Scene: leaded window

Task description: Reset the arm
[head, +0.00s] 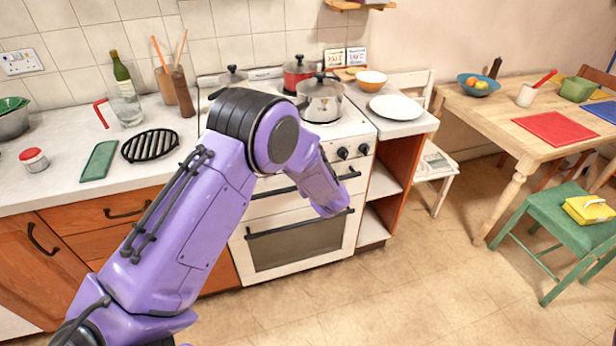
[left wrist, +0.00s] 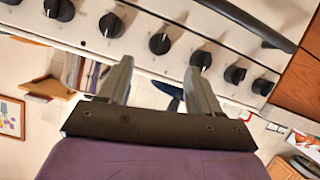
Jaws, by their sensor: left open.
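My left arm (head: 190,215), purple with a black elbow joint, comes in from the lower left in the head view and bends down in front of the stove. Its gripper is hidden behind the arm there. In the left wrist view my left gripper (left wrist: 158,88) shows two grey fingers spread apart with nothing held between them. The stove's black knobs (left wrist: 160,43) lie beyond the fingertips. My right gripper is not in either view.
The white stove (head: 300,230) bears several pots, including a steel pot (head: 321,103). The counter (head: 60,150) at left holds a trivet (head: 150,146) and a bottle (head: 122,75). A wooden table (head: 500,115) and green stool (head: 560,225) stand right. Open floor lies between.

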